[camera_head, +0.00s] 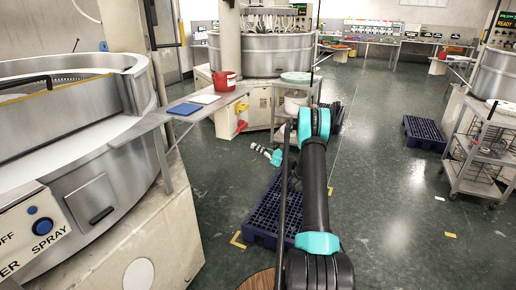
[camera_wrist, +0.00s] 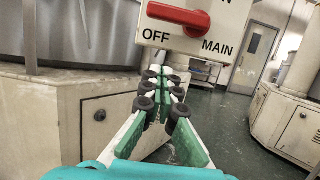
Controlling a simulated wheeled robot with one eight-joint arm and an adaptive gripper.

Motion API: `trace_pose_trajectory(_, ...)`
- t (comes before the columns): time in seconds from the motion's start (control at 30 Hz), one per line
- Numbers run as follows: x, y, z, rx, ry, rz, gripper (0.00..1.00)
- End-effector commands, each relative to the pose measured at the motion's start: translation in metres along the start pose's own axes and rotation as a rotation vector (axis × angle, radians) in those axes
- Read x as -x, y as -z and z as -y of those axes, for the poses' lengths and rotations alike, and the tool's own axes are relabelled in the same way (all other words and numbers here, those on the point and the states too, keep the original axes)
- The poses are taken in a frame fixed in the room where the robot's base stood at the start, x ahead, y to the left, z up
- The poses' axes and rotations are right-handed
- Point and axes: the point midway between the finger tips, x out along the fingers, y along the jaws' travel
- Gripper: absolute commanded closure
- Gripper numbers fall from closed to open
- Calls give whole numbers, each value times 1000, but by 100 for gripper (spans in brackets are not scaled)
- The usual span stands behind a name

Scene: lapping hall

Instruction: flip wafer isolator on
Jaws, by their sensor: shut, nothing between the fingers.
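A red rotary switch handle (camera_wrist: 178,16) sits on a white panel (camera_wrist: 232,22) at the top of the wrist view. The handle lies roughly level, with one end to the left above the OFF label (camera_wrist: 155,36). A MAIN label (camera_wrist: 217,47) is at lower right, and a label ending in N is cut off at the top edge. My gripper (camera_wrist: 163,78) is shut and empty, its dark rollers close together below the handle. In the head view my gripper (camera_head: 265,153) shows small, below and right of a red part (camera_head: 241,125) on a machine base. I cannot tell the exact gap.
A steel machine drum (camera_head: 265,52) stands on that base. A shelf with a red bucket (camera_head: 224,82) and a blue tray (camera_head: 184,109) juts in from the left. A dark blue pallet (camera_head: 265,215) lies beside my arm. Open floor (camera_head: 385,200) is to the right, before a trolley (camera_head: 480,150).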

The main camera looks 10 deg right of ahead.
Motion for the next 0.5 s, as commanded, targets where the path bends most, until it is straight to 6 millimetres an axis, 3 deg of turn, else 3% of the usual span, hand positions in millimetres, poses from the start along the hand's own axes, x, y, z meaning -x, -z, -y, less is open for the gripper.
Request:
trace_pose_trajectory(0.33, -70, 0, -1, -1, -2, 0, 100)
trace_pose_trajectory(0.5, -71, -26, 0, 0, 0, 0, 100)
